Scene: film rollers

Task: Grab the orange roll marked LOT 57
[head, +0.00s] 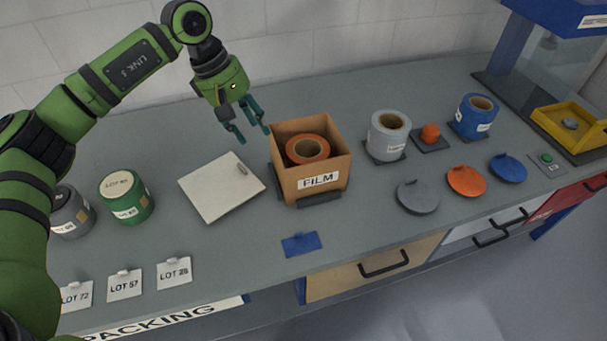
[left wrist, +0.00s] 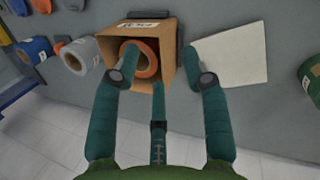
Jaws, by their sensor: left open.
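An orange roll (head: 307,150) with a brown core stands inside an open cardboard box (head: 318,183) labelled FILM. No lot mark on the roll is readable. The roll also shows in the left wrist view (left wrist: 146,60), inside the box (left wrist: 168,38). My left gripper (head: 249,130) is open and empty, above and to the left of the box in the head view. In the left wrist view its fingers (left wrist: 160,75) spread in front of the box, with the roll behind the gap on the left. My right gripper is in neither view.
A white lidded board (head: 220,197) lies left of the box. Left of it stand a green container (head: 127,198) and a grey one (head: 72,213). Grey (head: 388,137) and blue (head: 473,118) rolls stand right. Cards, including LOT 57 (head: 124,285), stand along the front edge.

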